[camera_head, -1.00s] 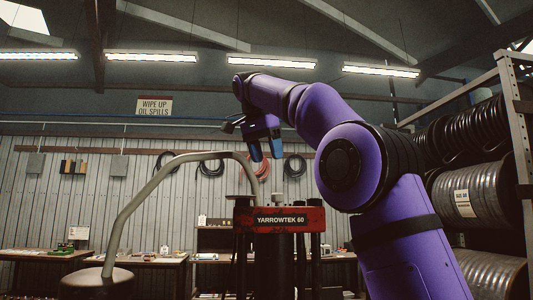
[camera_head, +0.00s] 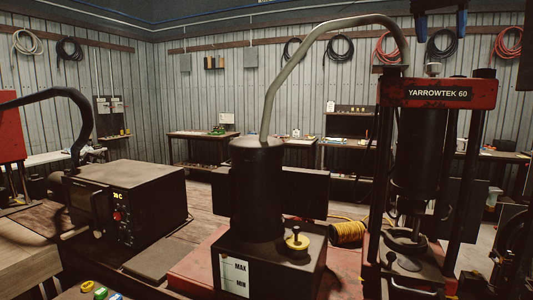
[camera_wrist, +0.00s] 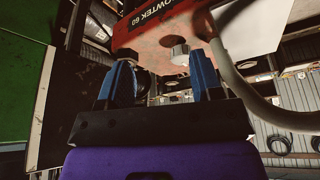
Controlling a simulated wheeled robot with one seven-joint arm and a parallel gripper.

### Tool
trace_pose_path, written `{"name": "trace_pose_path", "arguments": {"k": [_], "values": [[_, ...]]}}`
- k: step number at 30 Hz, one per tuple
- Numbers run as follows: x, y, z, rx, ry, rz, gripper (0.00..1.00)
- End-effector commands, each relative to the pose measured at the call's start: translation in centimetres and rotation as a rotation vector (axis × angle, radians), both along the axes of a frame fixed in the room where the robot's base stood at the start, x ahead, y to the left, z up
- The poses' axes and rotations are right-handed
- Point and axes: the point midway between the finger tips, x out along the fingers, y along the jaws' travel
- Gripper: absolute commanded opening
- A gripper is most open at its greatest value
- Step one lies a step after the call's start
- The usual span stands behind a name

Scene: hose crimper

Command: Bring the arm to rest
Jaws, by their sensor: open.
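My gripper (camera_head: 441,20) shows at the top edge of the head view, only its blue fingertips in sight, above the red head of the Yarrowtek 60 press (camera_head: 437,93). The rest of my arm is out of that view. In the wrist view my gripper (camera_wrist: 164,82) has its two blue fingers well apart. The red press head (camera_wrist: 160,30) with a pale round fitting (camera_wrist: 180,53) lies beyond the fingers. I see nothing held between them.
A pale bent pipe (camera_head: 290,70) arches from a dark tank (camera_head: 257,190) to the press. A control box (camera_head: 125,205) stands on the left bench. Coiled hoses hang on the far wall.

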Motion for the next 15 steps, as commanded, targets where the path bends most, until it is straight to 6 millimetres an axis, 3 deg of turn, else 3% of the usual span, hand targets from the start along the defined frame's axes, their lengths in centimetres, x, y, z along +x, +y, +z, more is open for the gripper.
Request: {"name": "trace_pose_path", "arguments": {"k": [8, 15], "values": [[-6.7, 0.9, -7.6, 0.01, -0.003, 0.296, 0.6], [-13.0, 2.0, -16.1, 0.012, -0.027, 0.523, 0.6]]}}
